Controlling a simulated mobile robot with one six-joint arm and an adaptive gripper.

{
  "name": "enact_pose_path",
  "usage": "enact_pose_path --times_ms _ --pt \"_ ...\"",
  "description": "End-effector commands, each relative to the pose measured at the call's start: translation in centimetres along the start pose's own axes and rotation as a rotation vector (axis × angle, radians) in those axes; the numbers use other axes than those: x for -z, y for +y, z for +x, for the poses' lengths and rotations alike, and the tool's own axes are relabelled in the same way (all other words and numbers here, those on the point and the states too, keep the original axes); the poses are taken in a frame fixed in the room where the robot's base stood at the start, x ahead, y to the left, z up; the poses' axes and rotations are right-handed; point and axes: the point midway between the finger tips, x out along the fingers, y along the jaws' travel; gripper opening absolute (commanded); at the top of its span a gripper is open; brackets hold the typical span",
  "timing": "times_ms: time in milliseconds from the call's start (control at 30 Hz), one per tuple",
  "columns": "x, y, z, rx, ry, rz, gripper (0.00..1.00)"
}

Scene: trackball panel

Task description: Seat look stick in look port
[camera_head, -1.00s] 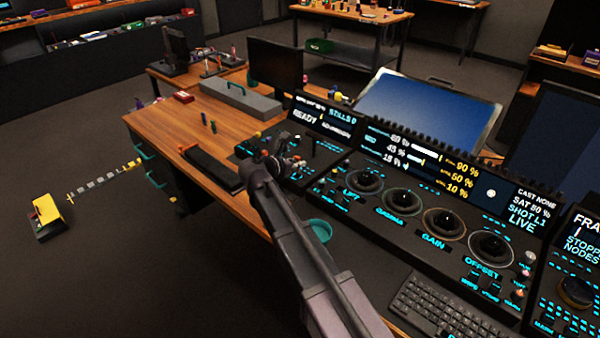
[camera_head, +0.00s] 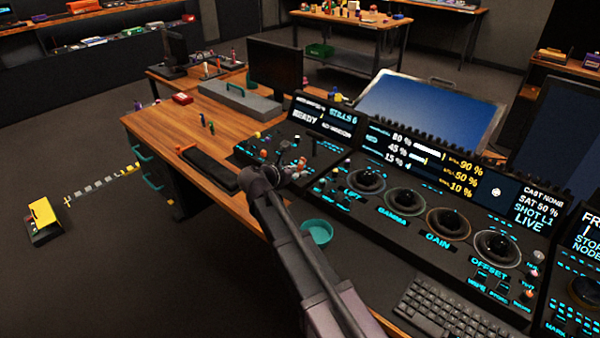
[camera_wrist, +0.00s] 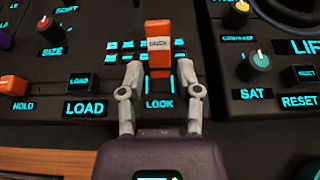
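In the wrist view the look stick (camera_wrist: 158,35) is an orange bar with a pale printed band. It stands between the fingers of my gripper (camera_wrist: 159,72), above the cyan LOOK label. The fingers are spread wider than the stick, with a narrow gap on each side. The look port (camera_wrist: 160,86) has cyan marks around the stick's lower end. The stick hides most of the port, so I cannot tell how deep it sits. In the head view my gripper (camera_head: 284,172) is over the left part of the console, and the stick is too small to make out surely.
The wrist view shows an orange stick (camera_wrist: 12,84) by HOLD, a LOAD button (camera_wrist: 80,82) and SAT knob (camera_wrist: 258,62) close by. In the head view a teal cup (camera_head: 316,232) stands beside my arm, and a keyboard (camera_head: 440,305) lies at the front right.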

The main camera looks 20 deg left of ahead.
Motion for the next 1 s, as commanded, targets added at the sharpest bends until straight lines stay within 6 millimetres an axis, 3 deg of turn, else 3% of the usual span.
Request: enact_pose_path --times_ms 567,1000 --pt "-0.2 0.0 -0.8 -0.001 -0.004 -0.002 0.57" --pt "-0.4 -0.1 -6.8 -0.002 -0.005 -0.002 0.57"
